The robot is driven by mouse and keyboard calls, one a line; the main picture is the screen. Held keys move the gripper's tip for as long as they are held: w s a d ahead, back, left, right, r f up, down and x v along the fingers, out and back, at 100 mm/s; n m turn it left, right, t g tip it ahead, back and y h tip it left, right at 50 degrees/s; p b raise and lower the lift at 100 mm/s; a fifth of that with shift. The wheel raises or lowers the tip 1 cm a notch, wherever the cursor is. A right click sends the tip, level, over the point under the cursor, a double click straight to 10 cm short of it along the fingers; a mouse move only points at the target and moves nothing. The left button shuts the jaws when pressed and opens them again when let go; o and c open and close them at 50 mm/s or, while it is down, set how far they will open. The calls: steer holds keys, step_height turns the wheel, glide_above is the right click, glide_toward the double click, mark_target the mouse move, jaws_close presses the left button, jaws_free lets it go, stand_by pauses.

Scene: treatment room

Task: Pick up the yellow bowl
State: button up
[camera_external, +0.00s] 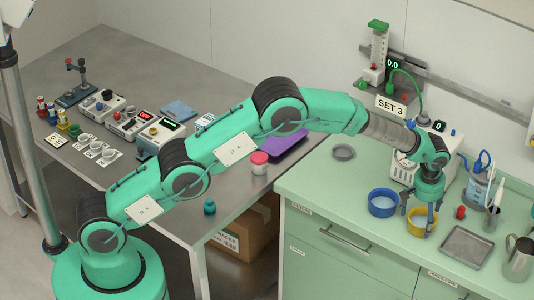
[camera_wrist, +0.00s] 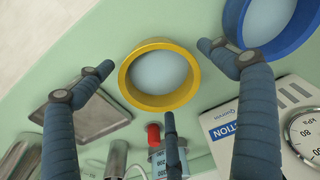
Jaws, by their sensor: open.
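The yellow bowl (camera_external: 417,229) stands on the green counter at the right, beside the blue bowl (camera_external: 382,203). In the wrist view the yellow bowl (camera_wrist: 124,77) is seen from above, upright, with a pale inside that looks empty. My gripper (camera_external: 420,212) is right above the yellow bowl, fingers pointing down. In the wrist view my gripper (camera_wrist: 160,75) has its fingers spread, two to the sides of the bowl and one in front of its lower rim in the picture. Nothing is held. Whether a fingertip touches the rim I cannot tell.
A grey tray (camera_external: 467,246) lies to the right, with a metal mug (camera_external: 518,259) beyond it. A red-capped item (camera_external: 460,212) and a bottle (camera_external: 477,185) stand close behind. A white gauge box (camera_external: 405,172) is behind the bowls. The counter's left part is mostly clear.

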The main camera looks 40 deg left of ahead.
steer(key=shift+f, duration=0.7)
steer(key=shift+c, duration=0.2)
steer(key=c, duration=1.1)
